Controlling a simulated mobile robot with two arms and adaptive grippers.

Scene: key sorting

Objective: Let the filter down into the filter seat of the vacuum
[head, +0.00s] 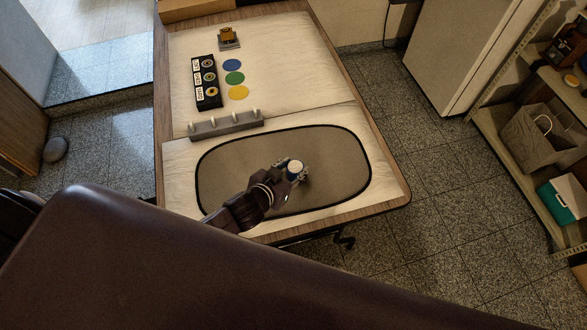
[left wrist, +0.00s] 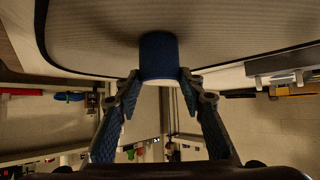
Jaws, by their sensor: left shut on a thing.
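A short cylinder (head: 295,165) shows a pale round top in the head view. In the left wrist view its side is dark blue with a white lower rim (left wrist: 158,57). It may be the filter. My left gripper (head: 298,173) is shut on it above the grey mat. Its two fingers (left wrist: 158,82) press the cylinder from both sides in the left wrist view. The cylinder's far end is close to the mat; I cannot tell whether it touches. I make out no vacuum or filter seat in either view. My right gripper is not in view.
The dark-edged grey mat (head: 235,165) lies on the wooden table (head: 290,70). Behind it stand a grey bar with pegs (head: 226,125), a black box with round openings (head: 205,82), blue, green and yellow discs (head: 235,78), and a brass piece on a stand (head: 229,38).

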